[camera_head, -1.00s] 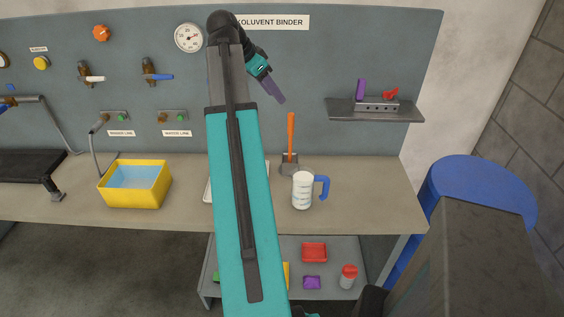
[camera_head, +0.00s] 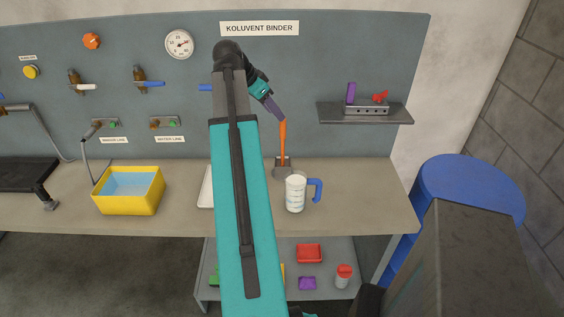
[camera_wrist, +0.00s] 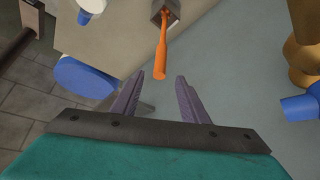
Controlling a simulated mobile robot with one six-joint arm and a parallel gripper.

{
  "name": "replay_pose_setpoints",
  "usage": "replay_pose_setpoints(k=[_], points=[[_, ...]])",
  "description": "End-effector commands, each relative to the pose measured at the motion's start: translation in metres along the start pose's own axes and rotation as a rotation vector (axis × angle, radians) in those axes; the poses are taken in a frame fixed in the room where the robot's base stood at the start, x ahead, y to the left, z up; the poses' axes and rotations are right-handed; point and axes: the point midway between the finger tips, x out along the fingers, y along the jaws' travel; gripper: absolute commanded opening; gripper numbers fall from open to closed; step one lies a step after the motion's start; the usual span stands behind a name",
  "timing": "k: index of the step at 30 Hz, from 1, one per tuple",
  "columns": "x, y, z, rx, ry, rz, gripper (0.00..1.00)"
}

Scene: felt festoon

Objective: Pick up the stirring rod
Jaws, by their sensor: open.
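The stirring rod (camera_head: 282,143) is orange and stands upright in a small grey holder (camera_head: 282,166) on the bench. In the wrist view the orange rod (camera_wrist: 161,50) points toward my gripper, its lower end in the holder (camera_wrist: 166,10). My gripper (camera_head: 279,114) is just above the rod's top in the head view. In the wrist view my gripper (camera_wrist: 156,80) is open, and the rod's free end lies near the gap between the two purple fingers. I cannot tell whether the fingertips overlap the rod's end. Nothing is held.
A white measuring jug (camera_head: 295,194) with a blue handle stands in front of the holder. A yellow basin (camera_head: 128,203) of blue liquid is at left. A wall shelf (camera_head: 366,115) juts out at right, and a blue drum (camera_head: 470,185) stands beyond the bench.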

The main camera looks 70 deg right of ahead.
Motion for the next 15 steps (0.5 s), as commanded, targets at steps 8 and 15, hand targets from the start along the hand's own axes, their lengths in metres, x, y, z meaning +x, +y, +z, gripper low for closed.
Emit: replay_pose_setpoints(k=[8, 15], points=[[0.017, 0.0, 0.0, 0.0, 0.0, 0.0, 0.4], [0.018, 0.0, 0.0, -0.001, 0.0, 0.0, 0.4]])
